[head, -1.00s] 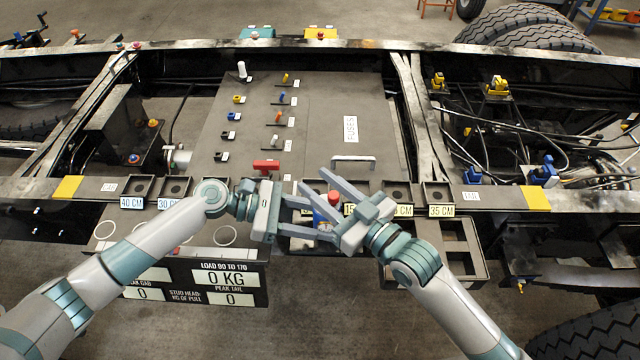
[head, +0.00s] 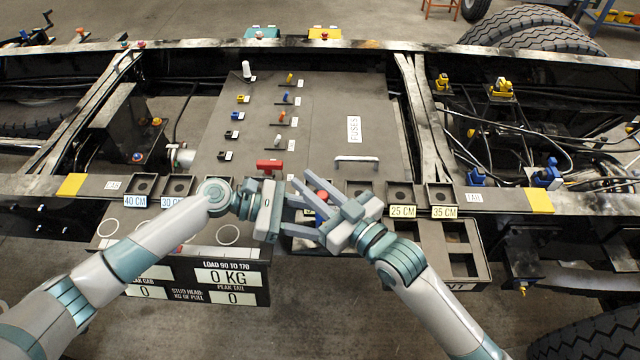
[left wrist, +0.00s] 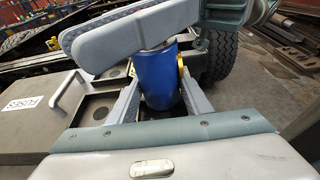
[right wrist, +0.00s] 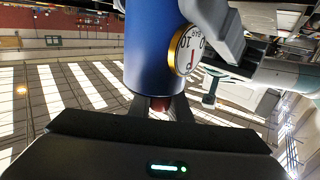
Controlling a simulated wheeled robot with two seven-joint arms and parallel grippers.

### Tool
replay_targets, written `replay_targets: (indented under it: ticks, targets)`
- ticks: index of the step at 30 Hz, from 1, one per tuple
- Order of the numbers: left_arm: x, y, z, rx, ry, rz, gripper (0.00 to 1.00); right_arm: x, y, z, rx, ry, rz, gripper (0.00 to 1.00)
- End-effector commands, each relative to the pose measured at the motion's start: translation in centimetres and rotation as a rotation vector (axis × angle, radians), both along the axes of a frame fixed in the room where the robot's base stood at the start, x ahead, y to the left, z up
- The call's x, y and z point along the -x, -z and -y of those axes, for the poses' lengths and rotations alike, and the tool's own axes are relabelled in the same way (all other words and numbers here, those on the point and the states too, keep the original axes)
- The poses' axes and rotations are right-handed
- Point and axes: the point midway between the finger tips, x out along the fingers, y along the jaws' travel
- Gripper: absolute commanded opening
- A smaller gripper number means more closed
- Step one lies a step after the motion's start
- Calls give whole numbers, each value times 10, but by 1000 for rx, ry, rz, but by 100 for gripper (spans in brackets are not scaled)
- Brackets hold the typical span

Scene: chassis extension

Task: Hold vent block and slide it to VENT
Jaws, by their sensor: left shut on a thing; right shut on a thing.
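A blue cylinder (left wrist: 160,80) with a gold-rimmed gauge (right wrist: 187,50) shows in both wrist views. In the head view its red part (head: 322,195) shows between the grippers, which hide most of it. My left gripper (left wrist: 160,102) is shut on the blue cylinder, one finger on each side. My right gripper (head: 314,206) comes from the right, close against the left one. In the right wrist view its fingers are shut on a small dark red piece (right wrist: 160,103) at the cylinder's end.
Behind the grippers lies a grey panel (head: 330,125) with a red block (head: 269,165), a metal handle (head: 357,160) and small coloured fuses. Holders marked 40 CM (head: 135,201) and 35 CM (head: 444,212) line the front rail. A load display (head: 230,276) reads 0 KG below.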

Motion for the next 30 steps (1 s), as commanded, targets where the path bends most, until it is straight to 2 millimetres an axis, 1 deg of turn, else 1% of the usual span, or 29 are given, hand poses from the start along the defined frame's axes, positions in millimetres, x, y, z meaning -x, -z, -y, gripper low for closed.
replay_targets:
  ticks: [1, 8, 9, 11, 23, 26, 30]
  targets:
    - [0, 0, 1, 1, 1, 0, 32, 0, 0, -3, -1, -1, -1, 0]
    - [1, 0, 1, 1, 2, -1, 32, 1, 0, -3, -1, -2, -1, 0]
    - [1, 0, 1, 1, 2, -1, 32, 1, 0, -3, -2, -3, -1, 22]
    - [1, 0, 1, 1, 2, -1, 32, 1, 0, -3, -2, -2, -1, 36]
    - [0, 0, 0, 0, 1, 0, 32, 2, 0, 0, -1, -1, -1, 37]
    - [0, 0, 0, 0, 0, 0, 32, 6, 1, 4, 0, -1, -1, 37]
    - [0, 0, 0, 0, 0, 0, 32, 17, 1, 14, 1, -1, -2, 37]
